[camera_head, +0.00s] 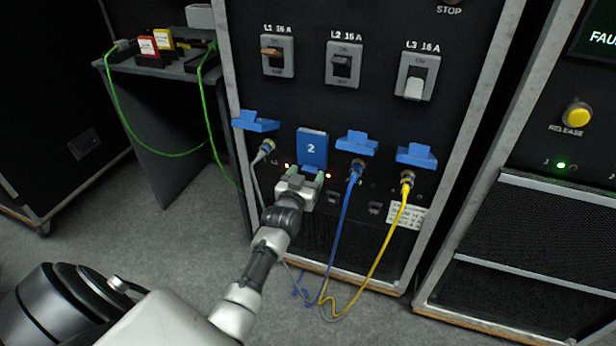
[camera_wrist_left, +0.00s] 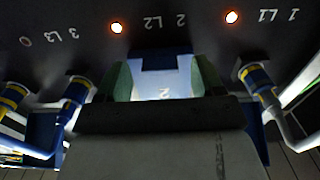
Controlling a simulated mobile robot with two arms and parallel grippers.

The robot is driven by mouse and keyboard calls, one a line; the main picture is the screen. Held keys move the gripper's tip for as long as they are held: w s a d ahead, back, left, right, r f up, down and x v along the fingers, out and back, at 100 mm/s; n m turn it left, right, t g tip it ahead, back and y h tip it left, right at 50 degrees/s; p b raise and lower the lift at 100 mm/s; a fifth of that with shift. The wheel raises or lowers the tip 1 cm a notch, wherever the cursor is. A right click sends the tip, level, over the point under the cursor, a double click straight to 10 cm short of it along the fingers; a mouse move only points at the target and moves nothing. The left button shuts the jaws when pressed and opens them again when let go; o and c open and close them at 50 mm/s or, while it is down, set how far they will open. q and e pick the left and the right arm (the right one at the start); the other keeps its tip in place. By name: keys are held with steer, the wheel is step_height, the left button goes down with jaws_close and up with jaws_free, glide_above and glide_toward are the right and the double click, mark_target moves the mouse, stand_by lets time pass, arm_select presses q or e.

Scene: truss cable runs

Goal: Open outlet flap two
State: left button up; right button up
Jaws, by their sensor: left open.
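Outlet flap two (camera_head: 312,148) is a blue panel marked "2" on the black cabinet front. It hangs down flat over its outlet. The left wrist view shows the flap (camera_wrist_left: 166,82) upside down between the fingertips. My left gripper (camera_head: 304,178) is at the flap's lower edge with its green-tipped fingers apart, one on each side. In the left wrist view the gripper (camera_wrist_left: 165,80) is open, and whether the fingertips touch the flap I cannot tell. The outlet behind the flap is hidden. My right gripper is not in view.
The neighbouring blue flaps (camera_head: 256,121), (camera_head: 357,143) and (camera_head: 416,155) stand raised, with grey, blue (camera_head: 345,215) and yellow (camera_head: 387,252) cables plugged in below. Breaker switches (camera_head: 344,65) sit above. A small table (camera_head: 150,68) with green cables stands left. Grey floor is open in front.

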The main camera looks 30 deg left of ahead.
arm_select(q)
steer(key=shift+w+a, duration=0.15)
steer(key=shift+w, duration=0.5)
